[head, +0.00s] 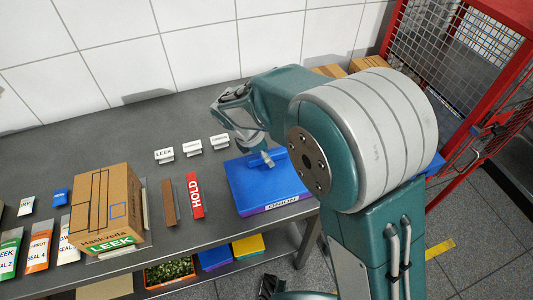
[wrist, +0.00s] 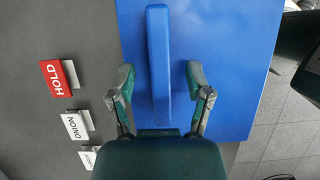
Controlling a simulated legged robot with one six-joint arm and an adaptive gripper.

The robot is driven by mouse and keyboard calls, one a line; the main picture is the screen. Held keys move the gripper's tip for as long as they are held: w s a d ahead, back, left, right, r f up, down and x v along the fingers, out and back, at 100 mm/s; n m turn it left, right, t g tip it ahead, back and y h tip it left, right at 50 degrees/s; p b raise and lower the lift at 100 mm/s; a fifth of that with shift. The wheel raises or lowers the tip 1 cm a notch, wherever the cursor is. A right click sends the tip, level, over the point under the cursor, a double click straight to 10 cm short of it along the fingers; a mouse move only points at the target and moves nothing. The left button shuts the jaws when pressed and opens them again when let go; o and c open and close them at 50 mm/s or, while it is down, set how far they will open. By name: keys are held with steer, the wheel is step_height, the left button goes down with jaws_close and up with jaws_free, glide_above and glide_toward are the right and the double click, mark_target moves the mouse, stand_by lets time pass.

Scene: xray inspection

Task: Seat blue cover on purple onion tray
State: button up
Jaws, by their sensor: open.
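The blue cover (head: 248,186) lies on top of the purple onion tray (head: 283,206), whose front wall with an ONION label shows below it. The two look lined up at the front; whether the cover is fully down all round I cannot tell. My arm hides the tray's right side. In the wrist view the cover (wrist: 225,40) fills the middle, with a long raised blue handle (wrist: 158,60). My gripper (wrist: 160,78) is open, one finger on each side of the handle, with gaps showing. In the head view my gripper (head: 266,158) is low over the cover.
White name signs (head: 192,147) stand behind. Blue and yellow trays (head: 248,245) sit on the lower shelf. A red cage (head: 460,80) is at right.

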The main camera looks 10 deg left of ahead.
steer(key=v, duration=1.1)
steer(key=shift+r, duration=0.2)
steer(key=shift+a, duration=0.1)
step_height(320, 180, up, 4)
steer(key=m+y, duration=0.1)
steer(key=m, duration=0.4)
glide_above(280, 171)
steer(key=s+d+r+m+y, duration=0.25)
steer(key=d+m, duration=0.25)
steer(key=d, duration=0.4)
steer(key=s+d+m+t, duration=0.3)
steer(key=s+d+m, duration=0.9)
steer(key=d+m, duration=0.1)
steer(key=shift+s+m, duration=0.3)
steer(key=shift+m, duration=0.3)
steer(key=shift+r+y, duration=0.1)
steer(key=shift+y, duration=0.15)
